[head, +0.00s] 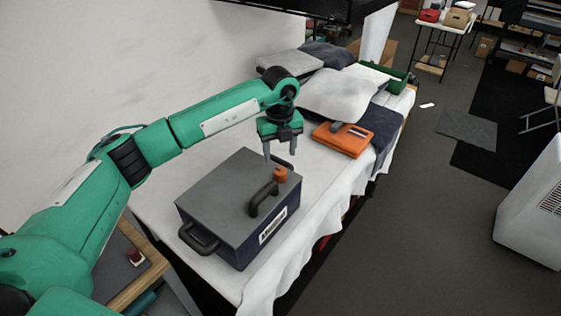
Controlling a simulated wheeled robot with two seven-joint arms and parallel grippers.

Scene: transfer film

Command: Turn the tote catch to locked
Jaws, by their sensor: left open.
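A dark grey tote (222,195) with a flat lid stands on the white-covered table, with a label on its front side. A black handle (263,199) rises from the lid near the front edge. The orange catch (281,175) sits beside that handle's far end. My left gripper (282,154) points down just above and behind the catch, with its fingers apart and nothing between them. I cannot tell from this view whether the fingers touch the catch. My right gripper is not in view.
The white-covered table (160,208) has an orange folded item (342,139), pillows (336,95) and a green bin (388,78) beyond the tote. A wooden-edged surface (143,274) is at lower left. A white cabinet (533,215) stands at right, with open floor between.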

